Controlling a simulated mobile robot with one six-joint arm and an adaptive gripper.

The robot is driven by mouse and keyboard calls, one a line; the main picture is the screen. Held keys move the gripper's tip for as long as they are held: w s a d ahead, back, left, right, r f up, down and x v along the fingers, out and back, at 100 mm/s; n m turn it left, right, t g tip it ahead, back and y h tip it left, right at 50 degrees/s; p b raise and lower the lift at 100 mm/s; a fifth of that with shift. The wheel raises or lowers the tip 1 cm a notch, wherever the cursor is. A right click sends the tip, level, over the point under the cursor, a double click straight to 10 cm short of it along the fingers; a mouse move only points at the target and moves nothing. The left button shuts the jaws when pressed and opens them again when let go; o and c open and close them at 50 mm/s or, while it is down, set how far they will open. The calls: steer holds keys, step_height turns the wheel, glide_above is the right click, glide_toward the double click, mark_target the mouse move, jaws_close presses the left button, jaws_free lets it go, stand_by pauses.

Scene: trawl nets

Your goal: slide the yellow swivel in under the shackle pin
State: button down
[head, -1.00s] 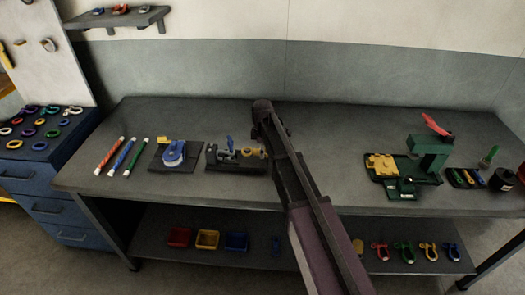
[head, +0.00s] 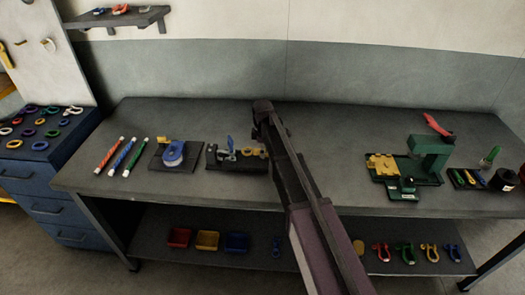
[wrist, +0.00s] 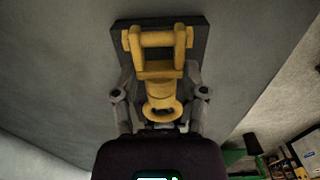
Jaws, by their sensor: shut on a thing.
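My gripper (wrist: 160,82) is in the wrist view, its two grey fingers closed on either side of the yellow swivel (wrist: 160,108). The swivel's ring end points toward my palm. Beyond the fingers, a yellow crossbar (wrist: 158,39) with rounded ends lies across a forked yellow part, in front of a dark plate (wrist: 200,28). I cannot tell whether this crossbar is the shackle pin, or whether the swivel is under it. In the head view, my arm hides the gripper and swivel.
Beside my arm stands a dark-based fixture (head: 222,161) with a blue handle. Left of it are a blue reel (head: 173,152) and several striped rods. A green press (head: 432,148) with a yellow block stands at the right. The bench between arm and press is clear.

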mark_target(247, 159)
steer(key=shift+f+b, duration=1.1)
steer(key=shift+f, duration=0.15)
steer(key=shift+a, duration=0.75)
steer(key=shift+a, duration=0.65)
steer(key=shift+w+a, duration=0.1)
steer(key=shift+a, duration=0.6)
steer(key=shift+a, duration=0.35)
steer(key=shift+a, duration=0.85)
steer(key=shift+c, duration=0.3)
jaws_free()
